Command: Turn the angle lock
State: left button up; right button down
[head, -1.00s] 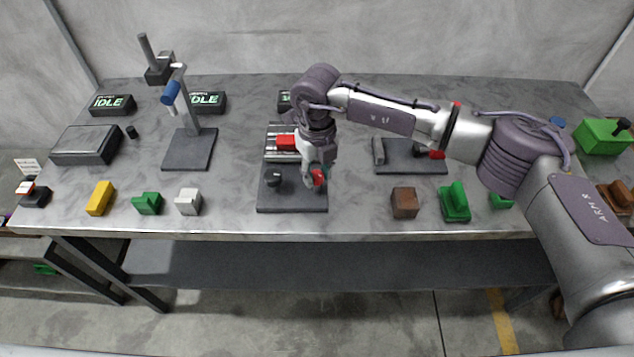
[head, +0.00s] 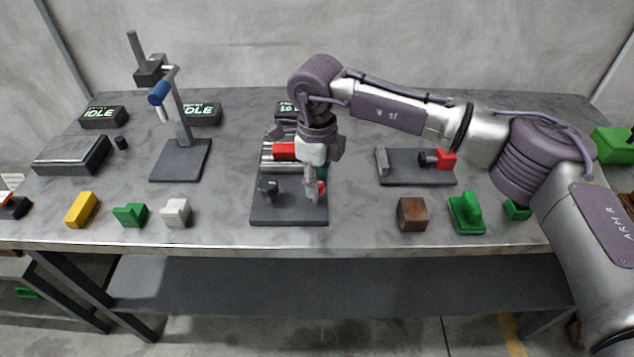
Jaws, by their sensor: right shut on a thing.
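My right gripper (head: 316,192) comes down from above over the front right of the dark base plate (head: 285,215) in the middle of the table. It is shut on a small red part (head: 322,187), which I take to be the angle lock; the fingers hide much of it. Silver twin barrels (head: 268,158) lie at the back of this plate, with a red block (head: 284,151) on them. A black knob (head: 267,188) stands on the plate left of the gripper, apart from it. My left gripper is not in view.
A stand with a blue handle (head: 159,93) is at the back left. A second fixture with a red end (head: 446,159) is to the right. A brown block (head: 412,214), a green piece (head: 466,213) and a white block (head: 176,213) line the front edge. Bare table surrounds the middle plate.

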dwell(0.3)
jog(key=c, duration=0.8)
grip_release()
notch_tip(320, 180, up, 12)
